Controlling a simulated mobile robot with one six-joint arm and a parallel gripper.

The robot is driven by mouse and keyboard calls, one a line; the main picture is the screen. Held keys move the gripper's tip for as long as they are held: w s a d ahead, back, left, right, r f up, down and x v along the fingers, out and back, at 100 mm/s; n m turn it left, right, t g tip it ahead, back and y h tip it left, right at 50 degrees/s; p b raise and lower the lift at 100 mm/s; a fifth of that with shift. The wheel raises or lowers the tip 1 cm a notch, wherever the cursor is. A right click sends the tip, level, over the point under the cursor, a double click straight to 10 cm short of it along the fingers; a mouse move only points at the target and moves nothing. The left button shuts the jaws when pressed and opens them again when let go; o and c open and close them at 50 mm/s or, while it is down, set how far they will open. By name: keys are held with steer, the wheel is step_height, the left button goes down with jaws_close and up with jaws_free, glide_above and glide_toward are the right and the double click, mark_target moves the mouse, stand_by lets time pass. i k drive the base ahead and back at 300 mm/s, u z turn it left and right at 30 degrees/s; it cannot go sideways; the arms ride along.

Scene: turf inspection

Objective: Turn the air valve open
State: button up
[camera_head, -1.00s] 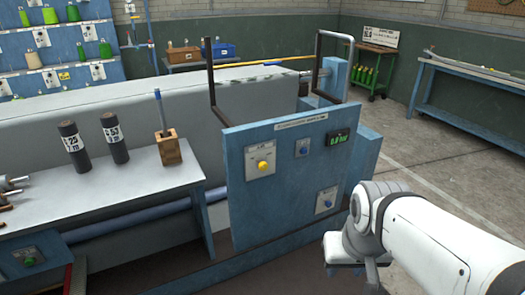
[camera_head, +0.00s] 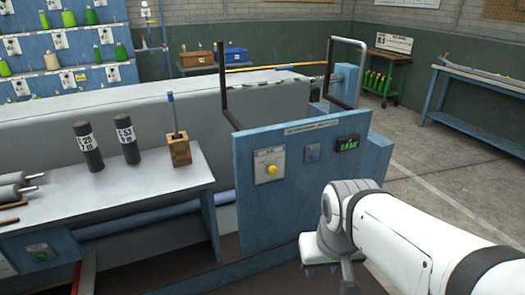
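The blue control panel (camera_head: 250,210) stands right of centre. A yellow knob (camera_head: 271,170) sits on a pale plate, whose small label seems to read AIR. My white arm covers the panel's lower right corner. My gripper (camera_head: 322,267) shows only in part below the arm's end, to the right of and lower than the yellow knob and apart from it. Its fingers cannot be made out clearly.
A pale bench (camera_head: 140,190) at left holds two dark cylinders (camera_head: 88,147) (camera_head: 126,139) and a wooden block (camera_head: 180,151) with an upright tool. A black and grey frame rises from the panel's top. Open floor (camera_head: 440,190) lies to the right.

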mark_target(272, 171)
steer(key=i, duration=0.95)
